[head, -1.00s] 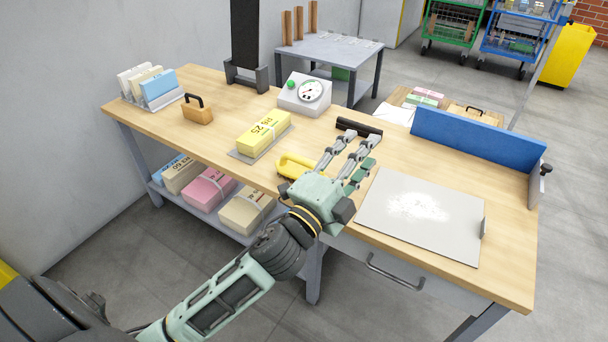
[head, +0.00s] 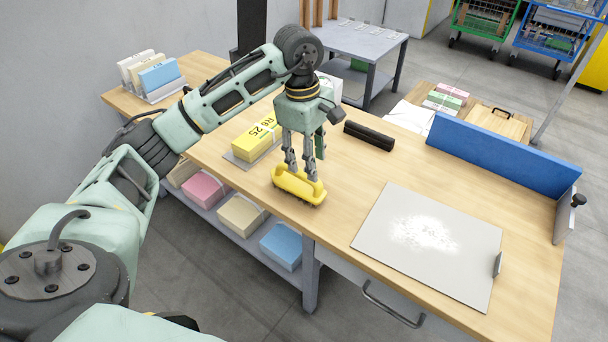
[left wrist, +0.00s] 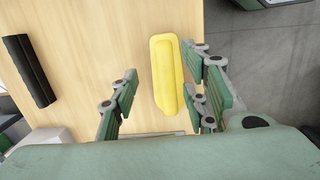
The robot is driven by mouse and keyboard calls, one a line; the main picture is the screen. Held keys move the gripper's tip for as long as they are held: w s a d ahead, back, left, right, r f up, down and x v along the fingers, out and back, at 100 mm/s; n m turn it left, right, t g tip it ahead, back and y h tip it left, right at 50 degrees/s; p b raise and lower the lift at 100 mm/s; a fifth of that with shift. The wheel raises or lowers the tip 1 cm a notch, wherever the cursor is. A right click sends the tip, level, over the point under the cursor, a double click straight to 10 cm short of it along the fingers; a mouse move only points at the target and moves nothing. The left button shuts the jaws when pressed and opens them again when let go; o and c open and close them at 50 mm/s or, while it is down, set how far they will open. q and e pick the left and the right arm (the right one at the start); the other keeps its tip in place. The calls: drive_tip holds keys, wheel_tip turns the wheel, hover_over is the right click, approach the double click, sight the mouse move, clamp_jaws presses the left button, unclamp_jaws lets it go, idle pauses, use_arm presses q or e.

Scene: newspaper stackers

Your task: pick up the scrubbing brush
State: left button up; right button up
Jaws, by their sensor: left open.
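The scrubbing brush (head: 298,186) is yellow with a raised handle and dark bristles below. It rests on the wooden workbench near its front edge. My left gripper (head: 301,172) points down right above the brush, its fingertips at the handle in the head view. In the left wrist view the brush (left wrist: 167,75) lies between the spread green finger pads, closer to the right-hand ones. The left gripper (left wrist: 160,104) is open and holds nothing. Whether a pad touches the handle cannot be told. My right gripper is not in view.
A yellow packet (head: 255,137) lies left of the brush and a black bar (head: 369,136) lies behind it to the right. A grey board (head: 440,280) with white powder lies at the right, before a blue panel (head: 505,155). Bare wood lies between brush and board.

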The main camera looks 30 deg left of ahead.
sight(298, 184)
use_arm(q)
drive_tip(key=a+y, duration=0.1)
drive_tip(key=a, duration=0.2)
drive_tip(key=shift+a+r, duration=0.15)
drive_tip(key=shift+r, duration=0.05)
wheel_tip(298, 184, down, 7)
drive_tip(key=shift+s+a+f+b, duration=0.1)
drive_tip(key=shift+a+b, duration=0.05)
drive_tip(key=shift+b, duration=0.5)
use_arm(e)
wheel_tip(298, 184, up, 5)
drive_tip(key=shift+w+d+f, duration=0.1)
use_arm(q)
drive_tip(key=shift+c, duration=0.2)
clamp_jaws()
